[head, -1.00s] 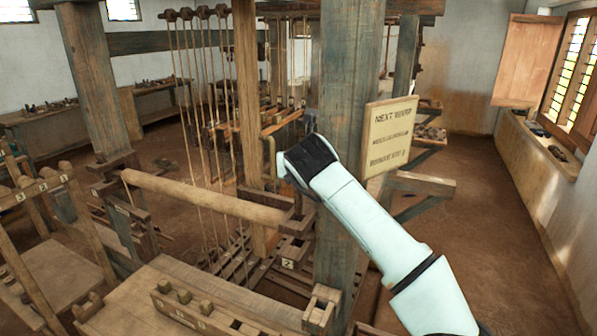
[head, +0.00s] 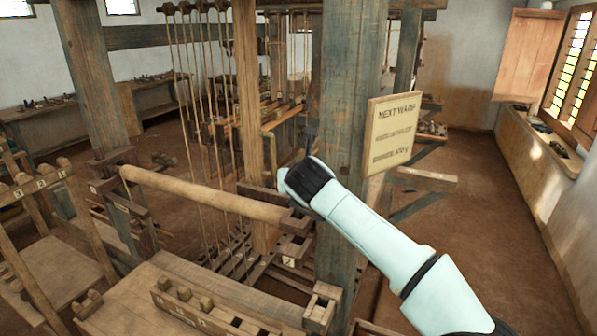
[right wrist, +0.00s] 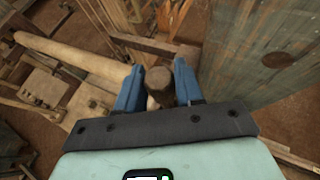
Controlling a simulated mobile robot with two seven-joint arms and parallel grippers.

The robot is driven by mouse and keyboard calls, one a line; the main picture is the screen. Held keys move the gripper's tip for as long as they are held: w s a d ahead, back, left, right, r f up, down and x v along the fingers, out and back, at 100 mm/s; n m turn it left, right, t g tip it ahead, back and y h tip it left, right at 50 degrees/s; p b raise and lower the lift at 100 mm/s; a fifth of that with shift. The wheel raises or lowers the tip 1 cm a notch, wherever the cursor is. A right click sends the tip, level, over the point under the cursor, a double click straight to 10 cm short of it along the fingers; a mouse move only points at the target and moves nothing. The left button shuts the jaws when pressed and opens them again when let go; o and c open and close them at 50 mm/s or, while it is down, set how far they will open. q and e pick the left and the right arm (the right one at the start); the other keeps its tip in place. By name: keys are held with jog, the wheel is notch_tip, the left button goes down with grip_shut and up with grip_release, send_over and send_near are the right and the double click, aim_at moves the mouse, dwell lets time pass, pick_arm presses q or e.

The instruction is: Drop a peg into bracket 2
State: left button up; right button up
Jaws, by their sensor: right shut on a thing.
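My right gripper (right wrist: 157,70) is shut on a peg (right wrist: 158,88), a short brown wooden piece between the two blue fingers in the right wrist view. In the head view my right arm comes in from the right, and its wrist is in front of the thick post. The fingers and peg cannot be made out clearly there. A wooden bracket with a label 2 (head: 289,261) stands at the right end of the round beam (head: 205,193), below my right wrist. Whether the peg lines up with the bracket cannot be told. My left gripper is not in view.
A peg rack (head: 215,317) with several pegs lies in front. A numbered frame (head: 43,186) stands at the left.

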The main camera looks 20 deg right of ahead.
jog(key=shift+s+f, duration=0.1)
jog(key=shift+f, duration=1.8)
jog(key=shift+f+b, duration=0.55)
jog(key=shift+f, duration=0.05)
jog(key=shift+f+b, duration=0.4)
jog(key=shift+f, duration=0.1)
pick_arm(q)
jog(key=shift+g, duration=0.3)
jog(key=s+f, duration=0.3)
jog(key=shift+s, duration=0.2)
pick_arm(e)
jog(key=shift+f, duration=0.2)
jog(key=o, duration=1.2)
